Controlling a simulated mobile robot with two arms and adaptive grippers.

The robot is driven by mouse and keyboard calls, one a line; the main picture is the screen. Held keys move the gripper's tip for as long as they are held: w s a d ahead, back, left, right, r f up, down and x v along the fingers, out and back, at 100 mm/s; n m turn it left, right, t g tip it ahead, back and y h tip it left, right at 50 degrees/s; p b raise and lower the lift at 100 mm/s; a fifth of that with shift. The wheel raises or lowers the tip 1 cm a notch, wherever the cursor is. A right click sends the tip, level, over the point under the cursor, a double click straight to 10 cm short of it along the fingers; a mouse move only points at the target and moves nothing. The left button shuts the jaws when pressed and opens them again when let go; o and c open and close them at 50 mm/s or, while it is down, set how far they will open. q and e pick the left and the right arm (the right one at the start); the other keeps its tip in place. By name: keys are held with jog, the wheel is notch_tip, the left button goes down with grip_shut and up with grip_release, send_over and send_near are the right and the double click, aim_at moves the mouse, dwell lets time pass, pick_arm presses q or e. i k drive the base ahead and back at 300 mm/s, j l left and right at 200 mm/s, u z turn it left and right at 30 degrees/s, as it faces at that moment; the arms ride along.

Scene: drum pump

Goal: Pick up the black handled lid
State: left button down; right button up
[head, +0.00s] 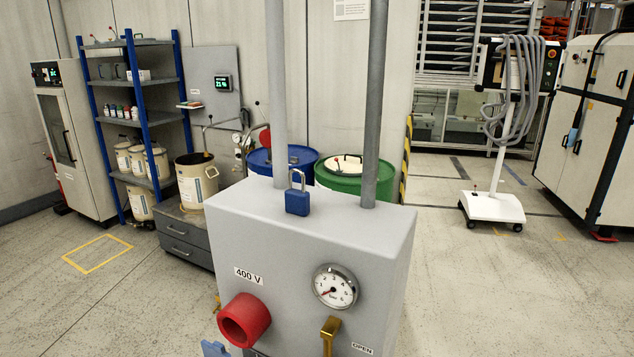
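A round cream lid (336,169) with a thin dark handle lies on top of the green drum (336,184), behind the grey box in the middle of the head view. The grey pipe on the right passes close to it, and the lower part of the drum is hidden behind the box.
The grey box (270,225) with two upright pipes, a blue padlock (297,203), a gauge (335,287) and a red socket (244,320) stands close in front. A blue drum (262,165) is beside the green one. Floor at right (480,290) is clear.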

aim_at(351, 164)
jog(key=i+l+u, duration=0.1)
jog(key=l+u, duration=0.2)
jog(key=l, duration=0.65)
jog(key=l+u, duration=0.3)
jog(key=l, duration=0.7)
jog(key=i+l+u, duration=0.2)
jog(key=i+l, duration=0.15)
jog(key=l, duration=0.25)
jog(key=i+l+u, duration=0.1)
jog(key=l, duration=0.2)
jog(key=i+l+u, duration=0.15)
jog(key=l, duration=0.2)
jog(key=i+l+u, duration=0.1)
jog(key=l, duration=0.25)
jog(key=i+l+u, duration=0.1)
jog(key=l, duration=0.25)
jog(key=i, duration=0.1)
